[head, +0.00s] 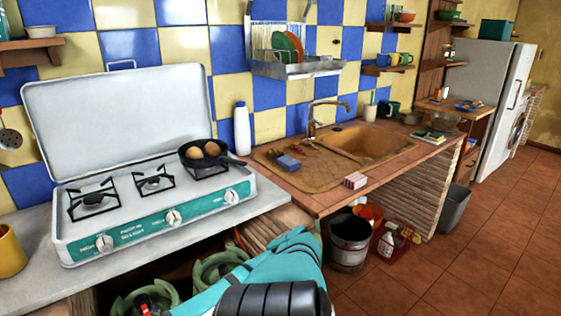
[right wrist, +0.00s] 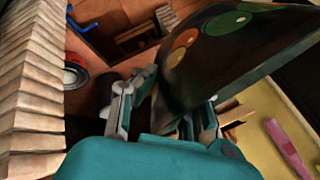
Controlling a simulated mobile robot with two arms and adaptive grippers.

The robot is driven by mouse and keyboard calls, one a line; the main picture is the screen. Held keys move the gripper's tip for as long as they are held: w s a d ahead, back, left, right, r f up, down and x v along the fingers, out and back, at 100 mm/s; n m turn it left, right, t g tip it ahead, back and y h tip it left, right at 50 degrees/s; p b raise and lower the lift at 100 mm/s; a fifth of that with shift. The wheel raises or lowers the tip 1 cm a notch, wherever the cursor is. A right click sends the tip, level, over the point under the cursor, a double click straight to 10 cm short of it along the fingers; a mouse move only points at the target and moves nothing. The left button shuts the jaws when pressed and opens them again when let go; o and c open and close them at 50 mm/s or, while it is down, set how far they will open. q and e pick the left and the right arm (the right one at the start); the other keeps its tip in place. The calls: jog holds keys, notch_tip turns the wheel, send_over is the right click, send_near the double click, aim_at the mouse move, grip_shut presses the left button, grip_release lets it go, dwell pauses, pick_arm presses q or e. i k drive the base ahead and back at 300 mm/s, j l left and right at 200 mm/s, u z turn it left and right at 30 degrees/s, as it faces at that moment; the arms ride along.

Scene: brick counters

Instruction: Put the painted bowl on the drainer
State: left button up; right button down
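The painted bowl (right wrist: 240,50) is dark with large green, orange and red spots, and fills the upper right of the right wrist view, tilted. My right gripper (right wrist: 178,100) has its fingers on both sides of the bowl's wall and appears shut on it. In the head view my right arm (head: 285,268) reaches in from the bottom; its fingertips and the bowl are hidden there. The drainer (head: 300,69) is a metal rack on the tiled wall above the sink, with a green and an orange plate standing in it. My left gripper is not in view.
The stove (head: 155,205) with its raised lid and a pan (head: 205,155) stands left of the sink (head: 365,145). A white bottle (head: 242,130) stands between them. A sponge (head: 288,163) lies by the sink. A bucket (head: 349,240) stands on the floor below.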

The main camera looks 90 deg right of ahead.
aim_at(328, 166)
jog(key=l+z, duration=0.15)
jog(key=z, duration=0.25)
jog(key=l+z, duration=0.1)
jog(key=z, duration=0.35)
jog(key=l+z, duration=0.15)
jog(key=z, duration=0.25)
jog(key=l+z, duration=0.15)
jog(key=z, duration=0.25)
jog(key=l+z, duration=0.1)
jog(key=z, duration=0.35)
